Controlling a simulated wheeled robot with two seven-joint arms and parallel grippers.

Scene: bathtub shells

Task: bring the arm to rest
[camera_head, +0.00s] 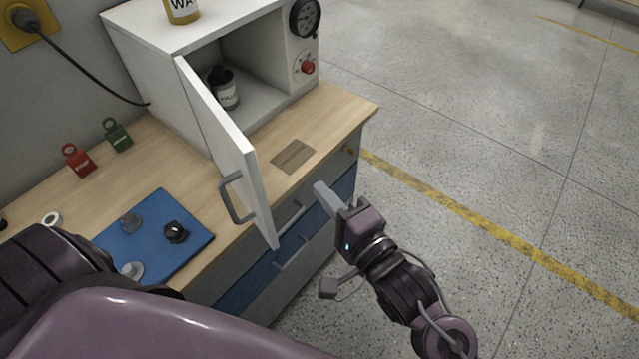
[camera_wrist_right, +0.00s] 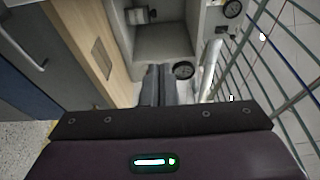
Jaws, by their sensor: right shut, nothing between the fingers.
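My right gripper (camera_head: 322,194) is shut and empty. It hangs in front of the bench's drawers, right of the open cabinet door, and nothing is between its fingers. Its shut fingers also show in the right wrist view (camera_wrist_right: 158,84), pointing toward the cabinet's open inside. My right arm (camera_head: 400,285) reaches up from the lower right in the head view. My left gripper is not in view.
A white cabinet (camera_head: 150,35) stands on the wooden bench (camera_head: 345,105), its door (camera_head: 215,125) open with a grey handle (camera_head: 232,200). A blue mat (camera_head: 175,212) holds small parts. Open floor (camera_head: 480,120) lies right.

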